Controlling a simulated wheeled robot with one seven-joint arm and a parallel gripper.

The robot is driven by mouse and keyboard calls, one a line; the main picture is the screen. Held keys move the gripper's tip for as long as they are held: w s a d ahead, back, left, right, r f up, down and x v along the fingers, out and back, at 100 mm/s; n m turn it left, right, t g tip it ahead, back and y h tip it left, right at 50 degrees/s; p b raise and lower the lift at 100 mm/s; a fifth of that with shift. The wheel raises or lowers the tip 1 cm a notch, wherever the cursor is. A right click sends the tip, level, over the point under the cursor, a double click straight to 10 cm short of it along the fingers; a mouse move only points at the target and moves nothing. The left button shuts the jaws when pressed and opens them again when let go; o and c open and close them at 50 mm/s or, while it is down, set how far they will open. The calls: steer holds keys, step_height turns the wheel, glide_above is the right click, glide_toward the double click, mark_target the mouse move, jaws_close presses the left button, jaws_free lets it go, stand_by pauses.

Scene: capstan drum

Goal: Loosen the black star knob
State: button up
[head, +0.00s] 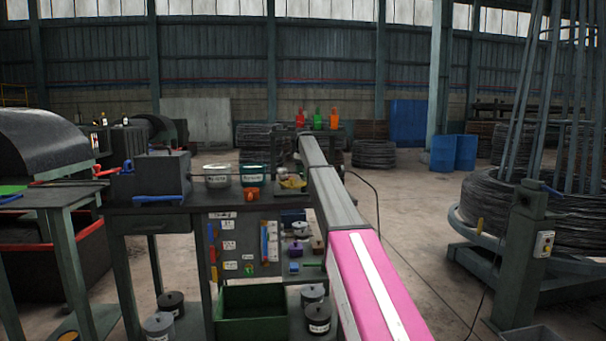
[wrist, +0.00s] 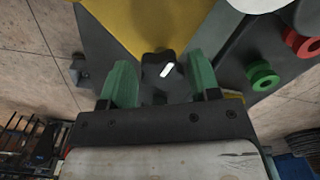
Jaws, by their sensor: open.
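In the wrist view the black star knob (wrist: 157,66) with a white mark sits on a grey and yellow housing (wrist: 140,22). My gripper (wrist: 161,82) is open, with one green finger to the left of the knob and one to the right. Gaps show between the knob and both fingers, so neither looks shut on it. How deep the fingertips reach along the knob I cannot tell. In the head view my arm stretches forward over the bench's right side, and I cannot make out the gripper or the knob there.
In the wrist view a green knob (wrist: 262,77) and a red knob (wrist: 300,44) sit right of the gripper. A small dark fitting (wrist: 78,70) is at the left. In the head view a workbench (head: 130,204) stands left of my arm, and a wire coil stand (head: 528,215) at right.

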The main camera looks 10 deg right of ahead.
steer(key=c, duration=0.6)
steer(key=shift+c, duration=0.2)
steer(key=shift+n, duration=0.3)
steer(key=n, duration=0.3)
steer(key=shift+s+n, duration=0.1)
steer(key=shift+n, duration=0.2)
steer(key=n, duration=0.4)
steer(key=shift+d, duration=0.15)
steer(key=n, duration=0.6)
steer(key=shift+d, duration=0.15)
steer(key=n, duration=0.6)
steer(key=shift+d, duration=0.15)
